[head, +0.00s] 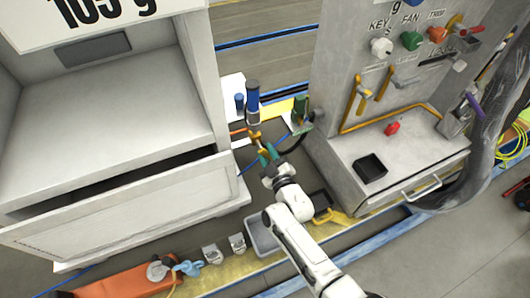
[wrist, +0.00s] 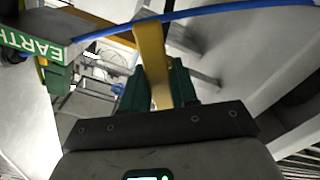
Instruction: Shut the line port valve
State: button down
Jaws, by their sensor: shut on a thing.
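A yellow lever (wrist: 150,55) stands between the dark green fingers of my gripper (wrist: 155,92) in the wrist view. My gripper is shut on this lever. In the head view my gripper (head: 267,155) is at the foot of an upright blue and silver cylinder (head: 253,100), in the gap between the two cabinets. Yellow fittings (head: 255,138) show just above the fingertips there. The lever's lower end is hidden between the fingers, and I cannot read a port label on it.
A blue hose (wrist: 200,15) crosses behind the lever. A green block marked EARTH (wrist: 35,45) is at left. The grey panel cabinet (head: 335,95) stands right, the scale cabinet (head: 215,90) left. A grey bin (head: 262,238) lies below my arm.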

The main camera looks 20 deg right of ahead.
jog(key=n, duration=0.2)
jog(key=r+n+p, duration=0.1)
jog(key=n, duration=0.1)
jog(key=d+n, duration=0.1)
jog(key=n, duration=0.1)
jog(key=shift+r+n+p, duration=0.2)
jog(key=shift+n+p, duration=0.1)
jog(key=shift+p, duration=0.05)
jog(key=shift+r+n+p, duration=0.2)
jog(key=shift+n+p, duration=0.1)
jog(key=shift+n, duration=0.85)
jog(key=shift+r+n+p, duration=0.2)
jog(key=shift+n+p, duration=0.1)
jog(key=shift+n, duration=0.85)
jog(key=c, duration=1)
grip_release()
jog(key=shift+o, duration=0.2)
jog(key=shift+s, duration=0.15)
jog(key=s+p, duration=0.3)
jog(key=s, duration=0.7)
jog(key=shift+s, duration=0.3)
